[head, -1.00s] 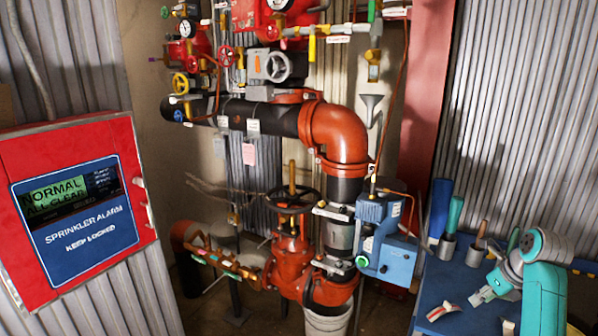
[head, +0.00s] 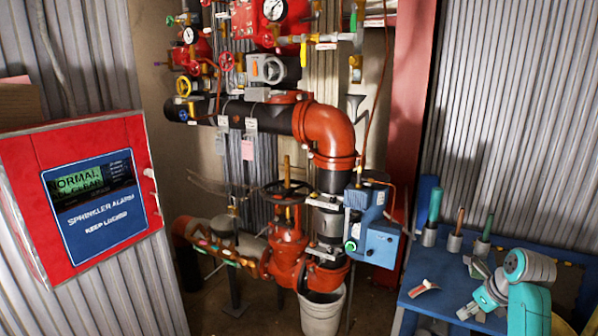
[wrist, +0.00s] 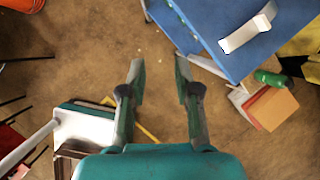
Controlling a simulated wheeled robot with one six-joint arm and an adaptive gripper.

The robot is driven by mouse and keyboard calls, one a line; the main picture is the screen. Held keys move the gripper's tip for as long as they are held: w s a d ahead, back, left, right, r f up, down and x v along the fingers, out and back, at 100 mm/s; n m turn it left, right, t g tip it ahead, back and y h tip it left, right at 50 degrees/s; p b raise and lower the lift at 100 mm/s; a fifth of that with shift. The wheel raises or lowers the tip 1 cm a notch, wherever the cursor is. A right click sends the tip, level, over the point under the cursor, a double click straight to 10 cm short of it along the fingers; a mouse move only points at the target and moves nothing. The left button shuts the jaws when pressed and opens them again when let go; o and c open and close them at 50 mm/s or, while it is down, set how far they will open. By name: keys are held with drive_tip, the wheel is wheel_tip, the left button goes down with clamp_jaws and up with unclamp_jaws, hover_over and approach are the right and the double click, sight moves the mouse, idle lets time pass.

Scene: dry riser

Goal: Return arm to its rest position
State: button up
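My teal arm is folded at the lower right of the head view, beside and partly in front of the blue table (head: 440,300). My gripper (wrist: 158,75) shows in the wrist view with its two fingers apart and nothing between them. It points down over the brown floor (wrist: 110,40), left of the blue table, which also shows in the wrist view (wrist: 215,20).
A red sprinkler alarm box (head: 90,195) hangs on the left wall. Red and black pipework with valves (head: 325,130) fills the middle, above a white bucket (head: 322,312). Several tools in cups (head: 455,240) stand on the table. A green bottle (wrist: 270,78) is on the right in the wrist view.

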drive_tip(key=s+a+f+n+t, duration=0.1)
drive_tip(key=s+a+f+n, duration=0.3)
drive_tip(key=f, duration=0.3)
drive_tip(key=s+a+f+n+t+h, duration=0.1)
drive_tip(key=s+a+f+n, duration=0.15)
drive_tip(key=a+f, duration=0.4)
drive_tip(key=s+a+f+n+t, duration=0.1)
drive_tip(key=s+a+f+n, duration=0.25)
drive_tip(key=f, duration=0.45)
drive_tip(key=s+a+f+n+t, duration=0.1)
drive_tip(key=s+a+f+n, duration=0.25)
drive_tip(key=s+a, duration=0.5)
drive_tip(key=s+a+r+n+t+h, duration=0.15)
drive_tip(key=s+n, duration=0.25)
drive_tip(key=s, duration=0.5)
drive_tip(key=s+a+r+n+t+y, duration=0.1)
drive_tip(key=s+a+r+n+t, duration=0.15)
drive_tip(key=s+n, duration=0.45)
drive_tip(key=s+a+r+n+t, duration=0.2)
drive_tip(key=s+r+n, duration=0.6)
drive_tip(key=s+r, duration=0.8)
drive_tip(key=shift+s+a+r, duration=0.15)
drive_tip(key=shift+s+a, duration=0.15)
drive_tip(key=shift+a, duration=0.7)
